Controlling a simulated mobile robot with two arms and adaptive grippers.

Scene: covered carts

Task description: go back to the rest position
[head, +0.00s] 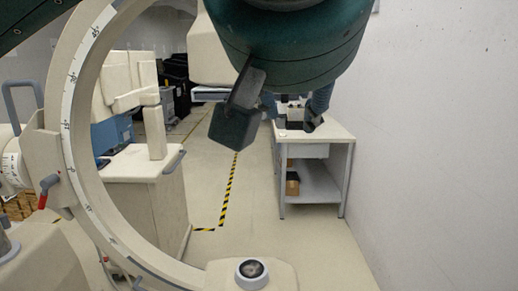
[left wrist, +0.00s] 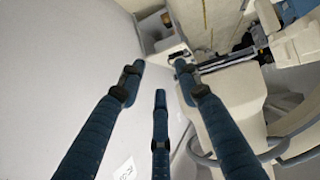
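My left gripper (head: 294,112) shows only in part in the head view, beyond the dark green housing, with dark blue fingers in front of the white bench. In the left wrist view my left gripper (left wrist: 158,82) has its three fingers spread apart, with nothing between them. It is open and empty. My right gripper is in neither view.
A white bench (head: 340,135) stands by the right wall. A pale cabinet (head: 150,190) stands left. Floor with yellow-black tape (head: 228,190) lies clear between them.

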